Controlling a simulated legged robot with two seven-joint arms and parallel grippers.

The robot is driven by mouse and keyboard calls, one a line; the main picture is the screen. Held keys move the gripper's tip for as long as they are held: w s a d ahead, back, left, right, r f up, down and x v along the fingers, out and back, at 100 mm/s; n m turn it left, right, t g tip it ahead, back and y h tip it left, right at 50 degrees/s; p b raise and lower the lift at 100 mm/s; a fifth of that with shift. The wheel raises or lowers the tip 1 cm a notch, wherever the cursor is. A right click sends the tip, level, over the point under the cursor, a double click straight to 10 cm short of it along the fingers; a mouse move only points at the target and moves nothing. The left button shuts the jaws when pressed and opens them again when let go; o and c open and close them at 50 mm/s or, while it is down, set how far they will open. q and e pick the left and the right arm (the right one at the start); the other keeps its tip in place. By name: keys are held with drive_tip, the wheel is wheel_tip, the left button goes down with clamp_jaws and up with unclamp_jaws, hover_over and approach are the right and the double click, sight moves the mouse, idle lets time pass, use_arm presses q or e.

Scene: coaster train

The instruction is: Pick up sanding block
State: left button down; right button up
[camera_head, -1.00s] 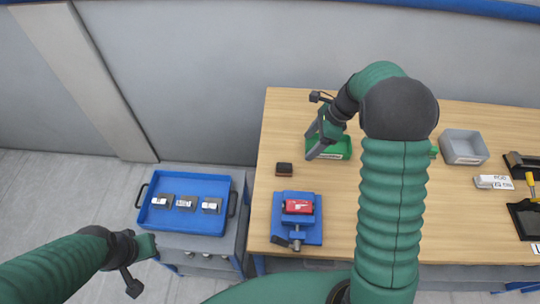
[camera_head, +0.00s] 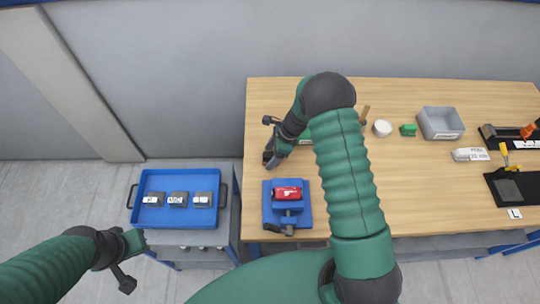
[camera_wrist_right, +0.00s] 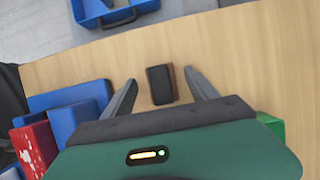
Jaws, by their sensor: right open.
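The sanding block, a small dark block with a brown side, lies on the wooden table. It shows in the right wrist view (camera_wrist_right: 161,84), between the two finger ends of my right gripper (camera_wrist_right: 158,80), with a gap on each side. My right gripper is open and empty. In the head view my right gripper (camera_head: 271,158) is low over the table behind the blue vise and hides most or all of the block. My left gripper (camera_head: 128,264) hangs at lower left, away from the table; its jaws are not clear.
A blue vise (camera_head: 304,215) holding a red part (camera_head: 287,193) stands close in front of my right gripper. A blue tray (camera_head: 150,183) with several grey blocks sits on a cart to the left. A grey bin (camera_head: 440,123) and tools are farther right. A green bin is partly hidden.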

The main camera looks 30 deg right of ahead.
sight(270, 154)
drive_tip(key=shift+w+a+f, duration=0.1)
drive_tip(key=shift+w+f, duration=0.05)
drive_tip(key=shift+f, duration=0.2)
drive_tip(key=c, duration=0.8)
clamp_jaws()
wheel_tip(270, 154, up, 10)
drive_tip(key=shift+r+b, duration=0.1)
drive_tip(key=shift+b, duration=0.6)
